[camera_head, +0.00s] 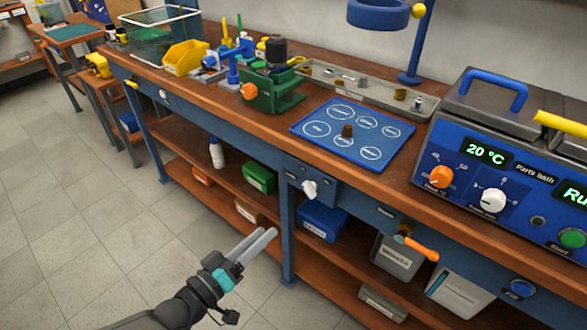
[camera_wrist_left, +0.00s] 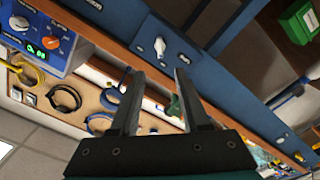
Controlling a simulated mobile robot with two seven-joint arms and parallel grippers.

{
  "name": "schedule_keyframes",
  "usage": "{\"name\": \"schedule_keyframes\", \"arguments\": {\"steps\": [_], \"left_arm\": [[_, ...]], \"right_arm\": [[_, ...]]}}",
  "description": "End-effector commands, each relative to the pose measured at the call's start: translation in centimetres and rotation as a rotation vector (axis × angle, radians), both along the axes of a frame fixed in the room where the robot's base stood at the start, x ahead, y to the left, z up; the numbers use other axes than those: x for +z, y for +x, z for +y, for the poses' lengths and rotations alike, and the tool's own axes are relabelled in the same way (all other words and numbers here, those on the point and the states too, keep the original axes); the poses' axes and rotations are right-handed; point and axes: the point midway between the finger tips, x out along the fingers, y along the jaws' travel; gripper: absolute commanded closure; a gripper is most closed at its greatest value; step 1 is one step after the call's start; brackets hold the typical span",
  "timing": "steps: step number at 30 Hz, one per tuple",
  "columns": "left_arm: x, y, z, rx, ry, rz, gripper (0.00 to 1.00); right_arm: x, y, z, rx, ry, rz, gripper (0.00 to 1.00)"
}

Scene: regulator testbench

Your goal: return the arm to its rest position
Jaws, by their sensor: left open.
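My left gripper (camera_head: 262,245) is in front of the workbench, below the bench top and over the tiled floor. Its arm comes in from the bottom left of the head view. In the left wrist view the left gripper (camera_wrist_left: 158,103) shows two dark fingers spread apart with nothing between them. It holds nothing and appears clear of the bench. My right gripper is not in either view.
The workbench (camera_head: 235,115) carries a blue mat (camera_head: 378,151) with a small brown part, a green vise (camera_head: 272,95), a yellow bin (camera_head: 185,57) and a parts bath (camera_head: 510,150). Boxes stand on the lower shelf. Open floor (camera_head: 80,200) lies at the left.

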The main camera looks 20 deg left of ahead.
Motion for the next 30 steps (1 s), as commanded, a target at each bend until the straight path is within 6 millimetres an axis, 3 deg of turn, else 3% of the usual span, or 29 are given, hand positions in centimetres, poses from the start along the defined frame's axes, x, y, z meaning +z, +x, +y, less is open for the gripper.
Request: {"name": "schedule_keyframes", "arguments": {"steps": [4, 7, 11, 14, 20, 24, 27, 30], "left_arm": [[-0.4, 0.0, 0.1, 0.003, 0.01, 0.005, 0.54], [-2.4, 0.1, 0.7, 0.018, 0.071, 0.035, 0.54], [-8.3, -0.3, 2.5, 0.047, 0.241, 0.138, 0.54], [-14.3, -1.8, 4.1, 0.06, 0.403, 0.265, 0.54], [-25.7, -8.1, 6.2, 0.017, 0.685, 0.568, 0.54], [-32.2, -14.8, 6.1, -0.076, 0.835, 0.798, 0.54], [-35.4, -19.6, 5.4, -0.163, 0.911, 0.936, 0.54], [-37.1, -23.4, 4.6, -0.24, 0.96, 1.036, 0.54]], "right_arm": [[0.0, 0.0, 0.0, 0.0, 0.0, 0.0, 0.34], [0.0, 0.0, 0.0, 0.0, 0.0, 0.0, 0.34], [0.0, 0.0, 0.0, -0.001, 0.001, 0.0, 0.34], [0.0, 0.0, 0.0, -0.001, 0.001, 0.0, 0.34], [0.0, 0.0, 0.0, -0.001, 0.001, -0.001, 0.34], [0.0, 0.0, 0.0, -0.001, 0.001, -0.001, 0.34], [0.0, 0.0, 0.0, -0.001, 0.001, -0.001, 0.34], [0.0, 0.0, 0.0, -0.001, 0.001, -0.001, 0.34]]}}
